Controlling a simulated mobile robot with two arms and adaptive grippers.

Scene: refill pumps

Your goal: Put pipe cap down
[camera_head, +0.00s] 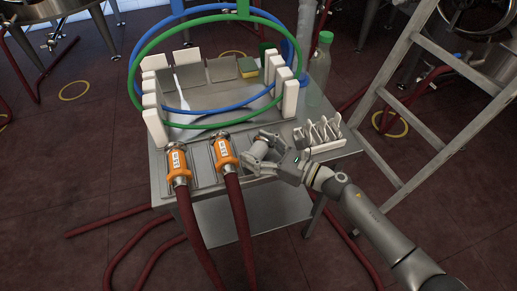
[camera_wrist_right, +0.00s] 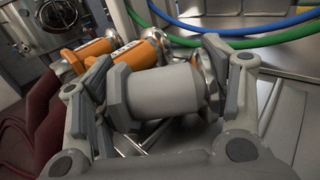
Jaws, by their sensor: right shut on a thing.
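The pipe cap (camera_wrist_right: 163,92) is a grey cylinder with a wide flange and a shiny metal end. My right gripper (camera_head: 266,152) is shut on it, with one finger at each end of the cap in the right wrist view (camera_wrist_right: 160,90). In the head view the cap (camera_head: 258,150) is at the front right part of the metal table (camera_head: 175,195), just right of the second orange hose coupling. I cannot tell whether the cap touches the table top. My left gripper is not in view.
Two red hoses with orange couplings (camera_head: 178,165) (camera_head: 226,150) lie over the table's front edge. A white rack (camera_head: 322,135) stands right of my gripper. White holders with blue and green rings (camera_head: 140,85) stand behind. A ladder (camera_head: 400,75) is at the right.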

